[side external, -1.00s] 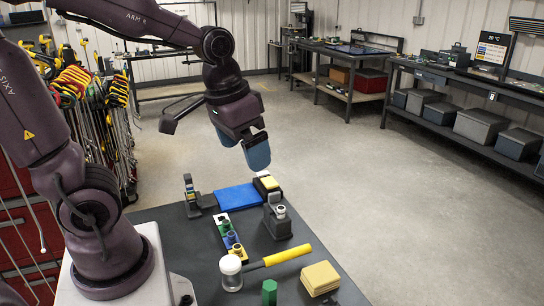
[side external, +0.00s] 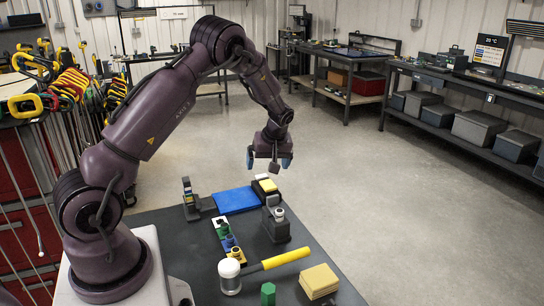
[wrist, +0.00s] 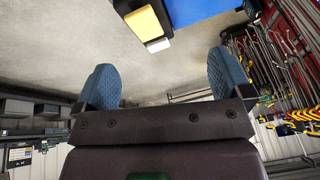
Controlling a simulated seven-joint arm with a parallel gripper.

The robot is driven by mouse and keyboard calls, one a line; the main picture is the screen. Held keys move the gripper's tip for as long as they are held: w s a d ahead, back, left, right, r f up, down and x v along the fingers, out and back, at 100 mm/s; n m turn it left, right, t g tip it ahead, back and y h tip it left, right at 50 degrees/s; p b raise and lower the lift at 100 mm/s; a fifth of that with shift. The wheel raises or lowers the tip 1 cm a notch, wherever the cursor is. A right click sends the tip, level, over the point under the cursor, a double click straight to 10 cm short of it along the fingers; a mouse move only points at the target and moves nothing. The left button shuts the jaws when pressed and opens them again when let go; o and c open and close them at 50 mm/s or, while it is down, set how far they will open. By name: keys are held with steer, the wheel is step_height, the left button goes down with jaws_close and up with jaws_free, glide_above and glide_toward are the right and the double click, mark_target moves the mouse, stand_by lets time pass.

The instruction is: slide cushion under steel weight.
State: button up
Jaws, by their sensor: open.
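My gripper (side external: 269,162) is open and empty above the far end of the dark table, its blue-padded fingers apart and pointing down. In the wrist view its fingers (wrist: 160,80) are wide apart with nothing between them. A yellow-topped dark block (side external: 267,184) sits below it beside a flat blue pad (side external: 237,200). The block also shows in the wrist view (wrist: 146,20), with a pale piece at its end. A thick yellow pad (side external: 319,280) lies at the near right. I cannot tell which piece is the cushion or the steel weight.
Two dark stands (side external: 190,200) (side external: 275,228) flank the blue pad. A rack of small coloured pieces (side external: 229,243), a yellow-handled mallet (side external: 285,259) and a green block (side external: 268,293) lie nearer. The floor beyond the table's far edge is clear.

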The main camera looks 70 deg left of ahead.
mark_target(265, 182)
steer(key=shift+w+a+r+n+t, duration=0.2)
steer(key=shift+w+r+n, duration=0.15)
steer(key=shift+n, duration=0.2)
steer(key=shift+w+a+r+n+t, duration=0.15)
steer(key=shift+w+r+n, duration=0.1)
steer(key=shift+w+n, duration=0.25)
steer(key=shift+s+f, duration=0.1)
steer(key=shift+f, duration=0.05)
steer(key=x, duration=1.2)
steer(key=shift+a+f, duration=0.25)
steer(key=shift+a, duration=0.05)
steer(key=shift+c, duration=0.5)
steer(key=c, duration=1.1)
steer(key=shift+s, duration=0.2)
